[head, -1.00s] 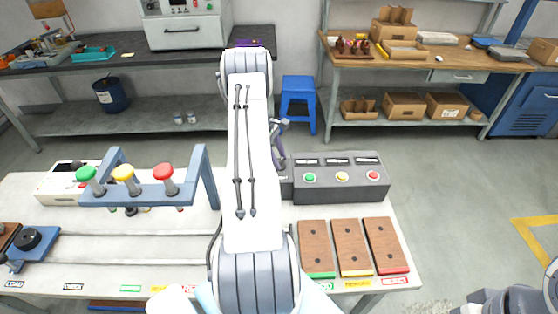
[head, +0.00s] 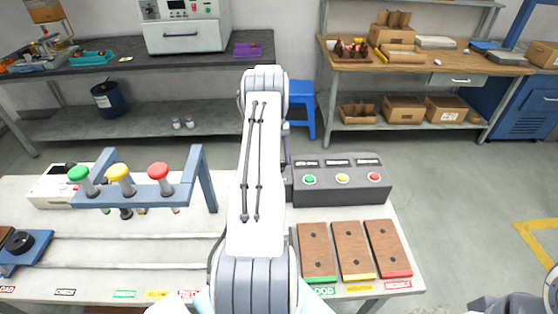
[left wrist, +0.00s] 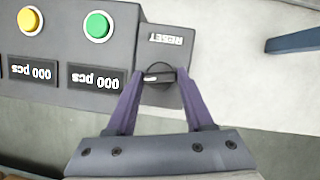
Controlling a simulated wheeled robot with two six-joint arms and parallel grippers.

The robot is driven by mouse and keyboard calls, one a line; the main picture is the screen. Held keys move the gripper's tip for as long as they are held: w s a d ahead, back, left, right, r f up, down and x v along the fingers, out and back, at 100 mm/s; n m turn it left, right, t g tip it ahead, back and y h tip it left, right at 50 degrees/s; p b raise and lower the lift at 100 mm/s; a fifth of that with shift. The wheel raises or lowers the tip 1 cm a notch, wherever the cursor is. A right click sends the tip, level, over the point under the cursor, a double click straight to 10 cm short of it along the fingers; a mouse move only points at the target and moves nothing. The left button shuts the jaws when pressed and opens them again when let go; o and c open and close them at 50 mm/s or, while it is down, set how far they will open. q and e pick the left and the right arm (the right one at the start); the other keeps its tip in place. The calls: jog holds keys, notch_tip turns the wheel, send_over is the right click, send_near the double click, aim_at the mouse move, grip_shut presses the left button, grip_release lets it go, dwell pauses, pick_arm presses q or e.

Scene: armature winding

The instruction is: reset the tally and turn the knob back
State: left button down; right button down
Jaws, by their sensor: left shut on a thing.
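The dark grey tally box (head: 335,197) stands at the table's back right with green, yellow and red buttons and three small displays. In the left wrist view two displays (left wrist: 95,79) read 000 pcs. Beside the green button (left wrist: 97,25) is a panel with a RESET label (left wrist: 166,40) and a small black knob (left wrist: 158,78). My left gripper (left wrist: 160,72), with purple fingers, is shut on the knob, one finger on each side. In the head view my left arm hides most of this gripper and the knob. My right gripper is not in view.
Three brown wooden plates (head: 352,248) lie in front of the tally box. Rails (head: 120,237) run along the table. A blue stool (head: 300,110) stands behind.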

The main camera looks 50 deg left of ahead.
pick_arm(q)
jog(key=shift+m+g, duration=0.3)
jog(key=shift+m, duration=0.6)
jog(key=shift+s, duration=0.1)
jog(key=shift+c, duration=1.4)
grip_release()
jog(key=shift+w+a+r+b, duration=0.25)
jog(key=shift+r+b, duration=0.1)
jog(key=shift+r, duration=0.15)
jog(key=v, duration=0.9)
jog(key=shift+d, duration=0.2)
